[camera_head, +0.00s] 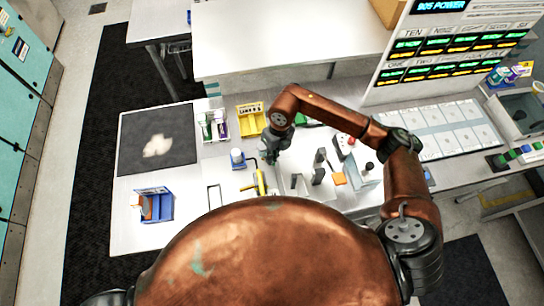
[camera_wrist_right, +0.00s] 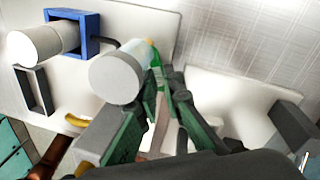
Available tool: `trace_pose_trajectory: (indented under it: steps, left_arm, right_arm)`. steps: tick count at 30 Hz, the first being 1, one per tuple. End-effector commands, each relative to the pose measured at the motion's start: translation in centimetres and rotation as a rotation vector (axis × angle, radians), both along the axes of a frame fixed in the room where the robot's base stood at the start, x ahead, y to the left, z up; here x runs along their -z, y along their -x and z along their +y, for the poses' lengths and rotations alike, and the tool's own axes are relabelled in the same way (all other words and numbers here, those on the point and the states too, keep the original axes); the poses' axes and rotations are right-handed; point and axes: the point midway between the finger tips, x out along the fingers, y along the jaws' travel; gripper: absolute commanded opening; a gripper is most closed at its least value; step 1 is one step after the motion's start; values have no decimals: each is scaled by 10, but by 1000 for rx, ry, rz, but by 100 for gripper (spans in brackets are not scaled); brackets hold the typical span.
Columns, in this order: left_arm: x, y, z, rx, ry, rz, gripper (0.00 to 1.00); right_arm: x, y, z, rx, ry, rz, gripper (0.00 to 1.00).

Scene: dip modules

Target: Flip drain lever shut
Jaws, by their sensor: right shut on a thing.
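My right gripper (camera_head: 269,153) is over the white board, right of a blue holder (camera_head: 237,160) and above a yellow tubular part (camera_head: 259,184). In the right wrist view its green-patched fingers (camera_wrist_right: 165,82) are closed together on something mostly hidden. A white cylinder (camera_wrist_right: 115,76) overlaps the fingertips; I cannot tell whether it is gripped. The blue holder (camera_wrist_right: 93,24) carries another white cylinder (camera_wrist_right: 36,46). A thin dark rod (camera_wrist_right: 105,42) runs from the holder toward the fingertips. I cannot tell for sure which part is the drain lever. My left gripper is not in view.
A dark square frame (camera_head: 214,196) stands left of the yellow part. A blue box (camera_head: 154,204) and a dark mat (camera_head: 158,138) lie farther left. A yellow rack (camera_head: 250,118) stands behind. Small dark and orange items crowd the right. Bare board remains in front of the mat.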

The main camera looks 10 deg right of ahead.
Motion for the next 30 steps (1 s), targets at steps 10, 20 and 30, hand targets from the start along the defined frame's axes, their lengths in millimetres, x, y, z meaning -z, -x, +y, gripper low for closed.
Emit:
trace_pose_trajectory:
  steps: [10, 20, 30]
  left_arm:
    - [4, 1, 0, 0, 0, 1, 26]
    - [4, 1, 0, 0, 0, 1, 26]
    - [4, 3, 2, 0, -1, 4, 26]
  right_arm:
    - [0, 3, 3, 115, 0, 0, 0]
    - [0, 3, 3, 114, -1, 0, 19]
    - [0, 3, 3, 113, 0, 0, 26]
